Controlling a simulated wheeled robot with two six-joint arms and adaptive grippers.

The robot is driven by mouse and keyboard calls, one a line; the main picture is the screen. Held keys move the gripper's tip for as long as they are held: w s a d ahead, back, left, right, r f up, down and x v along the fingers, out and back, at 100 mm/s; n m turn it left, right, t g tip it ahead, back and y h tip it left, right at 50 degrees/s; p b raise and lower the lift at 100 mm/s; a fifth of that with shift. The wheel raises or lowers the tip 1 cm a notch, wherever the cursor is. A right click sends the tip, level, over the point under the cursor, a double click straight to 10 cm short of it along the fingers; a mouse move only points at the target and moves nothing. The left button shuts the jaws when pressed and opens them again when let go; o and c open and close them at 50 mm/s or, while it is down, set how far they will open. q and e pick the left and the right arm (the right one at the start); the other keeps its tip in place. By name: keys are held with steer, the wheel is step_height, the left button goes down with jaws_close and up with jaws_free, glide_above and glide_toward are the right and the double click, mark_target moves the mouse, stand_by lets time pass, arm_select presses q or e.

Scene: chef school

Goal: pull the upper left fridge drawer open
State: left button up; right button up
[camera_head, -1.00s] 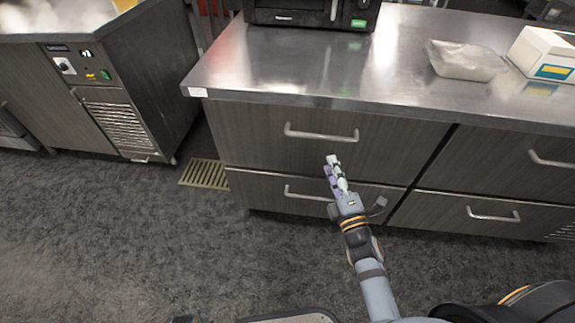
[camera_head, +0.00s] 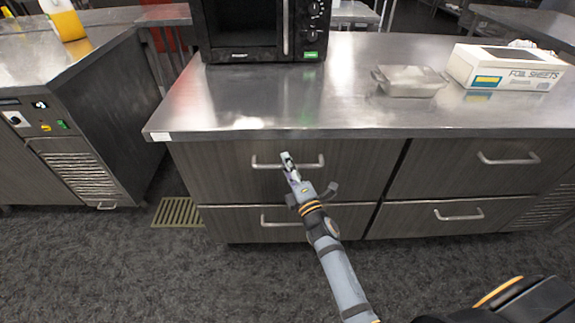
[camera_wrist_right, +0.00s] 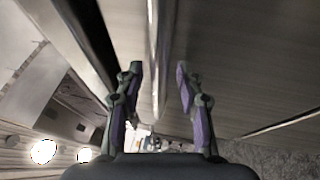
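The upper left fridge drawer (camera_head: 225,178) has a dark wood-grain front and sits shut, flush with the cabinet. Its horizontal metal handle (camera_head: 313,163) runs across the upper part of the front. My right gripper (camera_head: 288,160) is at the middle of this handle, its fingers covering part of the bar. In the right wrist view, the fingers (camera_wrist_right: 158,78) are apart, and the bright handle bar (camera_wrist_right: 154,45) runs in line with the gap between them. I cannot tell whether either finger touches it. My left gripper is not in view.
The lower left drawer handle (camera_head: 278,222) lies just below. Right-hand drawers (camera_head: 470,172) are shut. Floor in front is clear.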

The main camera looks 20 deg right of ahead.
steer(key=shift+c, duration=0.4)
jaws_close()
steer(key=shift+s+f, duration=0.1)
steer(key=shift+s, duration=0.05)
